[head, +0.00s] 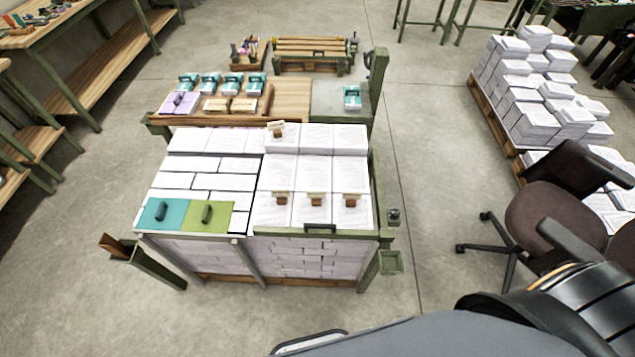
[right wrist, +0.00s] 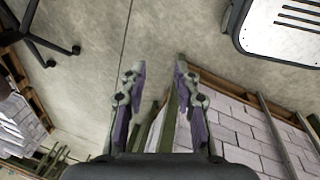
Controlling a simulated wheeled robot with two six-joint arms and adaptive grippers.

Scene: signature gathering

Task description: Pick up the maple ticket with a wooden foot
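Several small cream tickets on brown wooden feet stand on the white paper stacks in the head view. One ticket (head: 276,128) is at the back. A left ticket (head: 281,198), a middle ticket (head: 318,199) and a right ticket (head: 351,200) form a front row. Their lettering is too small to read, so I cannot tell which is maple. My right gripper (right wrist: 159,72) is open and empty in the right wrist view, with bare floor beyond its fingers. No ticket shows between them. My left gripper is not in view.
A teal board (head: 165,222) and a green board (head: 208,226) with handles lie at the front left of the paper stacks. A wooden table (head: 292,100) stands behind. An office chair (head: 545,215) and a pallet of paper (head: 540,85) are at right. Floor between is clear.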

